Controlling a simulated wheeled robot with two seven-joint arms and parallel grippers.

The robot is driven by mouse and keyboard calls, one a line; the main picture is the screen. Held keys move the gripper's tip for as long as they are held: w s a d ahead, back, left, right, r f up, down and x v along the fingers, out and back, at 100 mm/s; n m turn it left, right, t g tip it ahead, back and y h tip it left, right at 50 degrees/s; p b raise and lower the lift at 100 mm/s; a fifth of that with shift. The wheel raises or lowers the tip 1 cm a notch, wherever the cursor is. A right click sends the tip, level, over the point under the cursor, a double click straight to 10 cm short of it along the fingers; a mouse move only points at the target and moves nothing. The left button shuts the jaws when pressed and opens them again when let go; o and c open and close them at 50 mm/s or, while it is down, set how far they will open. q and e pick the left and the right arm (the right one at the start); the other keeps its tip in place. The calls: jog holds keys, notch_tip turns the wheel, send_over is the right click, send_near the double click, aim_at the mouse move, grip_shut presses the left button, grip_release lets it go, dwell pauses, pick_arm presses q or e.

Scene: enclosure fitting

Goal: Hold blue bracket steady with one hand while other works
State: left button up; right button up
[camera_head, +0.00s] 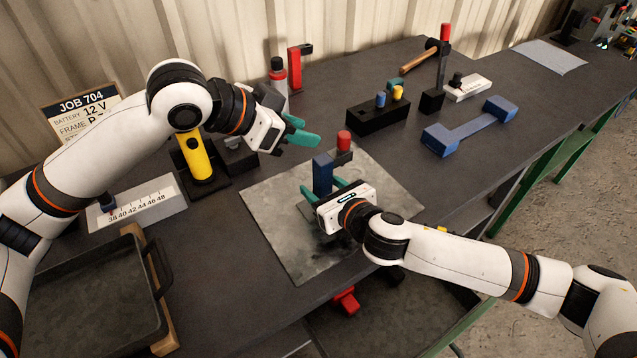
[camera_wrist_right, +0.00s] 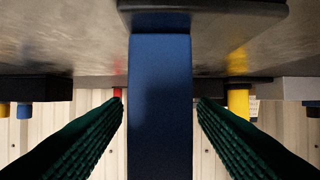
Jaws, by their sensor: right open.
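A blue upright piece (camera_head: 322,175) stands on the grey mat (camera_head: 285,240), with a dark arm and red knob (camera_head: 344,140) beside its top. My right gripper (camera_head: 325,190) is at it; in the right wrist view the blue piece (camera_wrist_right: 160,100) stands between the two green fingers, with a gap on each side. The right gripper is open, and its body hides the piece's lower part in the head view. My left gripper (camera_head: 310,131) is above the mat's far left edge, its teal fingertips apart and empty. A second blue bracket (camera_head: 480,132) with raised ends lies on the table at right.
A black block (camera_head: 378,118) with blue and yellow pegs stands behind the mat. A yellow cylinder (camera_head: 196,158), numbered scale plate (camera_head: 138,205) and dark tray (camera_head: 85,300) are at left. A red clamp (camera_head: 295,70) and bottle (camera_head: 279,75) stand at the back. A hammer (camera_head: 418,60) rests farther right.

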jog(key=shift+x, duration=0.95)
grip_shut()
pick_arm(q)
jog(key=shift+o, duration=0.5)
